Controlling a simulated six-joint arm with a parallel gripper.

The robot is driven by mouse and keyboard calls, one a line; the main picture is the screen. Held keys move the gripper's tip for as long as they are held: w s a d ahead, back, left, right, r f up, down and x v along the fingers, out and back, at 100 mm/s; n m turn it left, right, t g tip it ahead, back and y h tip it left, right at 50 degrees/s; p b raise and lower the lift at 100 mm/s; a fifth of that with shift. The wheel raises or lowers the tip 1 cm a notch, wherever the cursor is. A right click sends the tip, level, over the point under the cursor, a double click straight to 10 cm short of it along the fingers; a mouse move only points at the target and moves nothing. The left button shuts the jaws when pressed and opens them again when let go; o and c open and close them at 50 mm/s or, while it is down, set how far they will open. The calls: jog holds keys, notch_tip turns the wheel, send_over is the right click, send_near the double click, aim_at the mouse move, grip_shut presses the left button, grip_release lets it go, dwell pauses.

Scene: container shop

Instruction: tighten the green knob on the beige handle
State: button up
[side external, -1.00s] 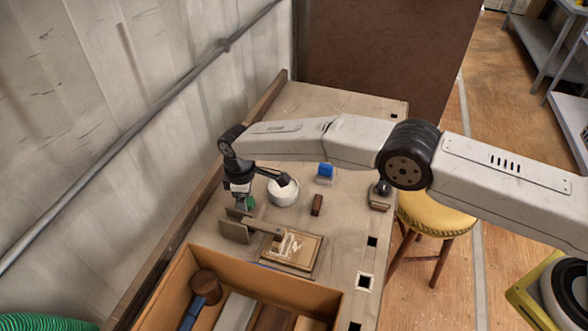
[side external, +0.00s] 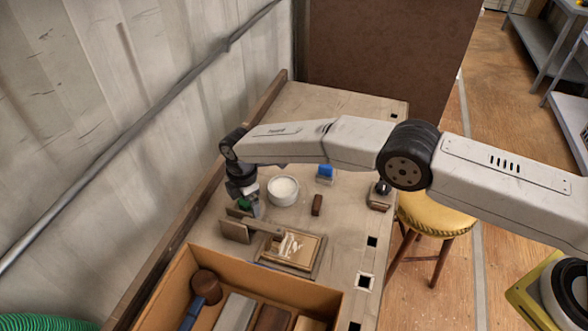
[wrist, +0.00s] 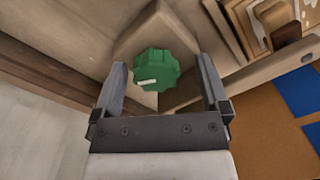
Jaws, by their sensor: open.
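The green knob (wrist: 157,68) is a ribbed round knob with a white mark near its lower left edge. It sits on a beige handle (wrist: 172,18), whose pointed end shows behind it in the wrist view. In the side external view, the knob (side external: 244,203) is partly hidden by my gripper (side external: 250,208). In the wrist view, my gripper (wrist: 160,64) is open, with one finger on each side of the knob and a visible gap at both sides. I cannot tell how tightly the knob is seated.
A framed plate (side external: 318,259) lies beside the handle. A cardboard box (side external: 178,277) of blocks and tools stands in front. A white bowl (side external: 283,191), a blue-topped block (side external: 325,173) and a small brown block (side external: 317,205) are behind. The wall is close on the left.

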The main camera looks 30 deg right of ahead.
notch_tip(320, 180, up, 9)
jog(key=shift+w+a+f, duration=0.15)
jog(key=shift+f, duration=0.05)
jog(key=shift+w+d+r+m, duration=0.15)
jog(key=shift+d+r+m, duration=0.15)
jog(key=shift+d, duration=0.45)
jog(key=s+d+r+m, duration=0.2)
jog(key=s+d+m, duration=0.1)
jog(key=d, duration=0.4)
jog(key=s+d+r+m+t+y, duration=0.1)
jog(key=s+d+r+m, duration=0.2)
jog(key=d+m, duration=0.2)
jog(key=s+d+r+m+t, duration=0.1)
jog(key=s+d+m, duration=0.3)
jog(key=d, duration=0.6)
jog(key=shift+d+r+y, duration=0.15)
jog(key=shift+r+y, duration=0.15)
jog(key=shift+r, duration=0.45)
jog(key=shift+s, duration=0.15)
